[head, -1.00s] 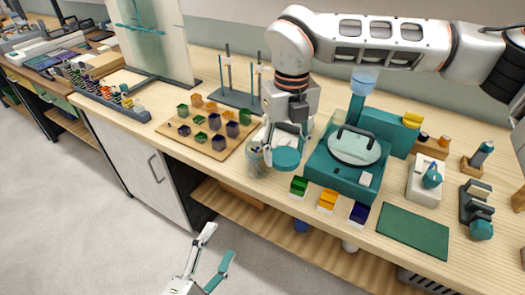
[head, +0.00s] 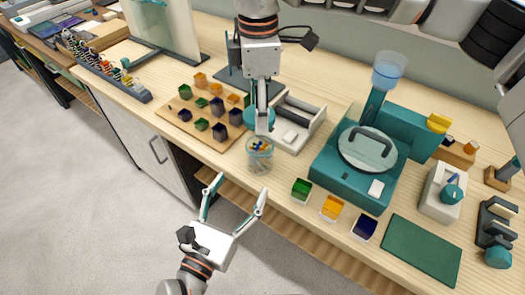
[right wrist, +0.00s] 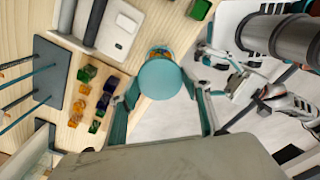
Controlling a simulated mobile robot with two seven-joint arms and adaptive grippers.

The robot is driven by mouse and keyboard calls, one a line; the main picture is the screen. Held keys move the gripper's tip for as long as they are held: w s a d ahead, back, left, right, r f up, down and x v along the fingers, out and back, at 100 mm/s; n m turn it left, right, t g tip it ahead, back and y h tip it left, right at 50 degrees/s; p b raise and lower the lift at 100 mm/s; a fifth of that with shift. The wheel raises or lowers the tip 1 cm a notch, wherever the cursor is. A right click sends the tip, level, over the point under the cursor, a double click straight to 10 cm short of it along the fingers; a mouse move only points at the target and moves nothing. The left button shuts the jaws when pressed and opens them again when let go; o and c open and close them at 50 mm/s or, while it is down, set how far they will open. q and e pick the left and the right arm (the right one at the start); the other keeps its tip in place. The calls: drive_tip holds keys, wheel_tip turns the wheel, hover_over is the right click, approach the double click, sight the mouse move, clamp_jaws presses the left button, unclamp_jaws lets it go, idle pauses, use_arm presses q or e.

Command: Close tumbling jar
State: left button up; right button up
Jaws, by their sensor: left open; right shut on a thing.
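The tumbling jar (head: 260,158) is a clear glass jar with small coloured pieces inside, upright near the bench's front edge. My right gripper (head: 262,117) is shut on the round teal lid (head: 250,119) and holds it above the jar, apart from it in the head view. In the right wrist view the lid (right wrist: 160,82) lies between the fingers and covers most of the jar, whose rim and contents (right wrist: 160,51) show past it. My left gripper (head: 241,186) is open and empty, just in front of the bench edge, its fingers pointing towards the jar.
A board with several coloured cups (head: 170,110) is left of the jar. A white-grey tray (head: 303,130) stands behind right. Green, orange and blue bins (head: 331,208) and a teal machine (head: 335,165) stand to the right.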

drive_tip(key=shift+s, duration=0.1)
use_arm(q)
drive_tip(key=x, duration=1.2)
drive_tip(key=shift+s, duration=0.1)
drive_tip(key=c, duration=1.7)
use_arm(e)
hover_over(260, 135)
drive_tip(key=s, duration=0.3)
drive_tip(key=shift+f, duration=2.45)
drive_tip(key=shift+f, duration=0.9)
drive_tip(key=shift+f, duration=0.6)
